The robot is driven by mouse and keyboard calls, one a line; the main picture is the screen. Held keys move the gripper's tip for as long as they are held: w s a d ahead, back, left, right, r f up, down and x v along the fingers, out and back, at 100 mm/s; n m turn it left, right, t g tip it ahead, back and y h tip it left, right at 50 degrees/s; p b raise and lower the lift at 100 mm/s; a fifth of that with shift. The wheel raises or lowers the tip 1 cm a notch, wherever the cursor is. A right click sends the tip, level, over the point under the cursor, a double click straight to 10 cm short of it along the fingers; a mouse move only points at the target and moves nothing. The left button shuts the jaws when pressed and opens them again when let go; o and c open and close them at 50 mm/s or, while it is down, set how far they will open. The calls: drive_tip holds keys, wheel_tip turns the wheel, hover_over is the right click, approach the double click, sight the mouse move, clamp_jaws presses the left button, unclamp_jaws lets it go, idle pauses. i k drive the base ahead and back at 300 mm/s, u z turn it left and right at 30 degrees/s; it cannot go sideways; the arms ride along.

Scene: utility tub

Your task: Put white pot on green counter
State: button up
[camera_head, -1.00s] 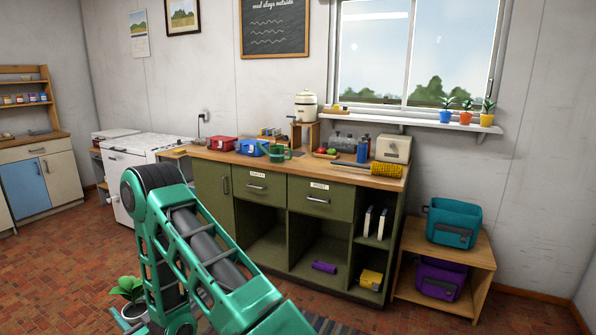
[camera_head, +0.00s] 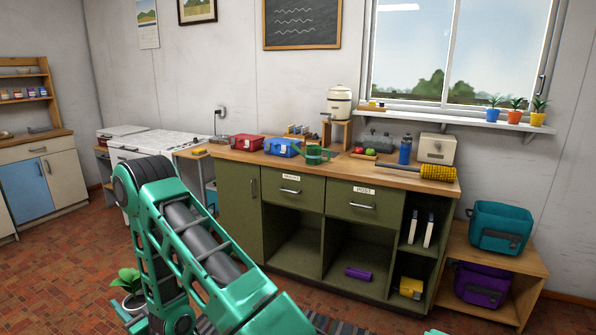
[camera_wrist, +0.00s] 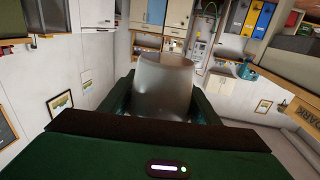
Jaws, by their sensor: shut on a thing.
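The white pot (camera_wrist: 164,85) shows in the wrist view as a plain greyish-white, tapered vessel between my fingers. My gripper (camera_wrist: 165,100) is shut on it. The lower part of the pot in that picture is hidden by the gripper body. In the head view my arm runs out of the bottom edge, and the held pot is not visible there. The green counter (camera_head: 232,205) stands ahead, with olive-green fronts, open lower shelves and a wooden top. My gripper is well apart from it.
The counter top holds a red box (camera_head: 246,141), a blue box (camera_head: 282,147), a green watering can (camera_head: 314,155), a blue bottle (camera_head: 405,149) and a yellow roller (camera_head: 437,172). A wooden stand (camera_head: 530,263) with bags is at right. A plant (camera_head: 130,281) is at lower left.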

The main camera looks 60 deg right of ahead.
sight(348, 166)
drive_tip(key=i, duration=1.45)
drive_tip(key=z, duration=2.15)
drive_tip(key=k, duration=0.9)
drive_tip(key=z, duration=0.15)
drive_tip(key=i, duration=0.5)
drive_tip(key=z, duration=0.05)
